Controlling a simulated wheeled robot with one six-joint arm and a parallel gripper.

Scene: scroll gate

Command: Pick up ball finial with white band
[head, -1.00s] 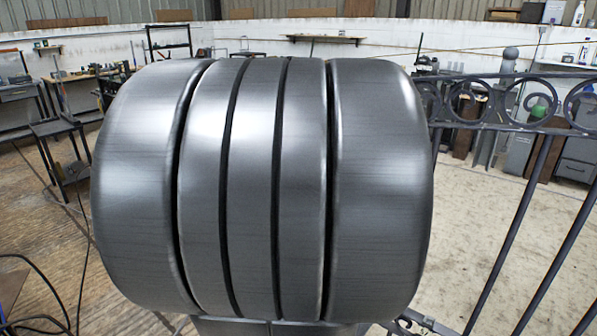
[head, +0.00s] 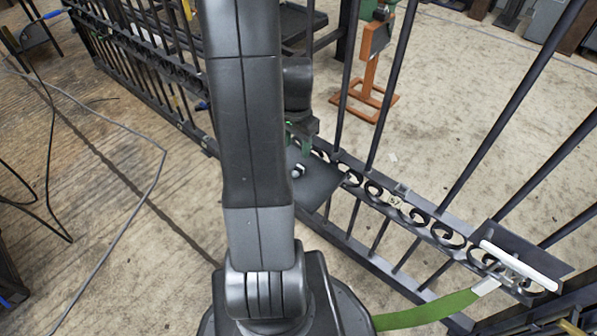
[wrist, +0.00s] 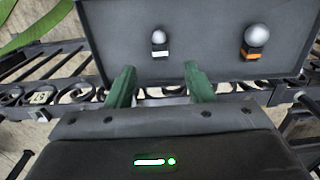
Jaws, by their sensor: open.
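The ball finial with the white band (wrist: 159,41) stands on a dark grey plate (wrist: 205,68) in the wrist view. It has a small silver ball, a dark collar and a white band at its base. My gripper (wrist: 160,78) has green fingers spread apart, with nothing between them. The finial is ahead of the gap between the fingers, apart from both. In the head view, a small pale finial (head: 298,170) shows on the plate (head: 318,188), just below my gripper (head: 302,130); my arm partly hides this area.
A second, larger ball finial with an orange band (wrist: 256,40) stands to the right on the same plate. A scroll gate (head: 375,190) with bars and scrolls runs alongside. Another plate holds a white bar (head: 518,266). A green strap (head: 425,312) lies at lower right.

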